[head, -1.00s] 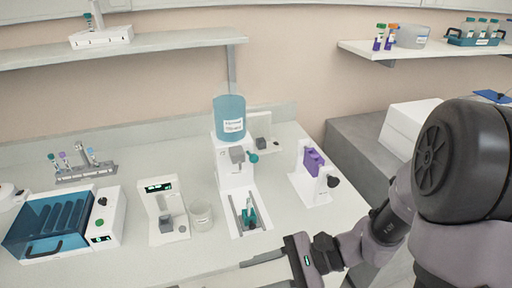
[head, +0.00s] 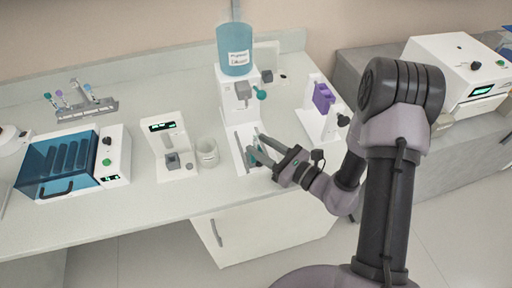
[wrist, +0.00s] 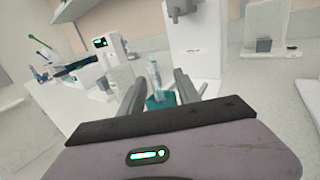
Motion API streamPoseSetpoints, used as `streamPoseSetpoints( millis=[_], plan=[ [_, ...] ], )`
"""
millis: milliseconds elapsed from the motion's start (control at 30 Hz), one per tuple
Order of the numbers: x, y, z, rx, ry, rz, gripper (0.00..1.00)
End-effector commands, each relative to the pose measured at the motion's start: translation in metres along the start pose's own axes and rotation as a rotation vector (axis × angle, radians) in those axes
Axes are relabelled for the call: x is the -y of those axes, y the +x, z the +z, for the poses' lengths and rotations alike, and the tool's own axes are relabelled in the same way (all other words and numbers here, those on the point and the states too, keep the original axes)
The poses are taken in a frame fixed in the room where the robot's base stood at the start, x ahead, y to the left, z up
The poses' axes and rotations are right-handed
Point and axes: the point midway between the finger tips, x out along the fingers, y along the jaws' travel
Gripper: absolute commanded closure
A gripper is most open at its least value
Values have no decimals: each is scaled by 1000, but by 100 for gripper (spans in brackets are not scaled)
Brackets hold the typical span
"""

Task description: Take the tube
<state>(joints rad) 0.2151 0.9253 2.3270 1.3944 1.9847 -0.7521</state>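A clear tube (wrist: 154,76) stands, slightly tilted, at a teal piece (wrist: 160,101) on the base of the white dispenser in the wrist view. My gripper (wrist: 159,77) is open, with one finger on each side of the tube in that picture. I cannot tell whether either finger touches it. In the head view my gripper (head: 257,147) reaches in from the right over the dispenser's base, and its fingers hide most of the tube there.
The dispenser (head: 227,97) carries a blue bottle (head: 235,50). A beaker (head: 207,152) and a small white device (head: 168,145) stand left of it. A white stand with a purple block (head: 323,97) stands to the right. A tube rack (head: 88,108) and blue-lidded machine (head: 58,163) are farther left.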

Motion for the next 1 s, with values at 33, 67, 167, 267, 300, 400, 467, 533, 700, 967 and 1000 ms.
streamPoseSetpoints(
  millis=[33,67,167,267,300,400,467,533,700,967,1000],
  plan=[
    [-4,10,-2,1,-2,7,61],
    [-6,17,-2,1,-3,8,61],
    [-7,35,-1,1,-2,6,61],
    [-7,45,0,0,-1,4,61],
    [-6,46,0,0,0,2,61],
    [-6,46,0,0,1,2,61],
    [-6,46,0,0,0,2,61],
    [-6,45,0,-1,0,2,74],
    [-6,45,0,-1,0,2,100],
    [-6,45,3,0,0,2,100],
    [-6,45,8,0,-1,2,100]
  ],
)
